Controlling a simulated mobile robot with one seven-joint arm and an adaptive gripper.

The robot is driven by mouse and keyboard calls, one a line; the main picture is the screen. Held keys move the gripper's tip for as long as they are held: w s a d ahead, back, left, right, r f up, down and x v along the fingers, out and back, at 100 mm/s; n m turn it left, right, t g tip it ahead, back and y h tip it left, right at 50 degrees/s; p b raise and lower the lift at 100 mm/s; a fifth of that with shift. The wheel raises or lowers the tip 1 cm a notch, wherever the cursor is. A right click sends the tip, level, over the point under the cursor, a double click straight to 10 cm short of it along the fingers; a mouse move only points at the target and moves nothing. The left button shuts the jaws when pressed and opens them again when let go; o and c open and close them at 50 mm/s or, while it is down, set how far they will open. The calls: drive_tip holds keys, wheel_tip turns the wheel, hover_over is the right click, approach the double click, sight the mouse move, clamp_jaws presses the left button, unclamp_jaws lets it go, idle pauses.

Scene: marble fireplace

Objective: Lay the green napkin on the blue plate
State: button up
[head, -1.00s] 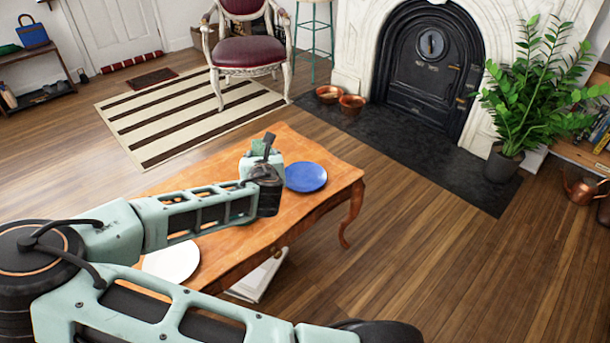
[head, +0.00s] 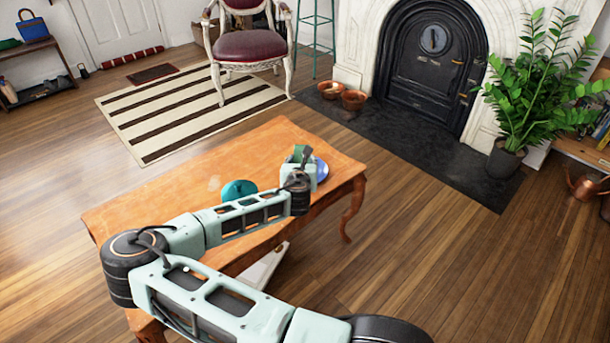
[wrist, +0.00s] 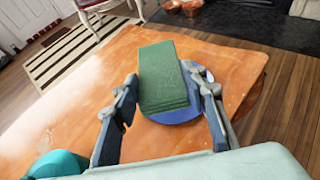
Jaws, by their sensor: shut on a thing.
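The green napkin (wrist: 162,72), a folded thick rectangle, is held between the two fingers of my gripper (wrist: 160,84) in the wrist view. A small bit of the napkin (head: 302,151) shows at my gripper in the head view. The blue plate (wrist: 178,117) lies behind and below the napkin in the wrist view, partly covered by it. In the head view the blue plate (head: 322,171) is mostly hidden by my wrist. I cannot tell whether the napkin touches the plate.
The plate is near the right end of the wooden table (head: 165,195). A round teal object (head: 238,188) stands on the table left of my gripper, and also shows in the wrist view (wrist: 56,165). The table's far left part is clear.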

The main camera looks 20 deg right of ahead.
drive_tip(key=w+d+f, duration=0.1)
drive_tip(key=f, duration=0.1)
drive_tip(key=w+d+f+b, duration=0.1)
drive_tip(key=f, duration=0.1)
drive_tip(key=w+d+f+b, duration=0.1)
drive_tip(key=w, duration=0.1)
drive_tip(key=shift+w+f, duration=0.1)
drive_tip(key=shift+f, duration=0.3)
drive_tip(key=shift+w+f+b, duration=0.15)
drive_tip(key=shift+f+b, duration=0.55)
drive_tip(key=shift+f, duration=0.95)
drive_tip(key=shift+f, duration=0.3)
drive_tip(key=o, duration=1)
drive_tip(key=shift+r, duration=0.45)
drive_tip(key=p+v, duration=0.3)
drive_tip(key=v, duration=0.9)
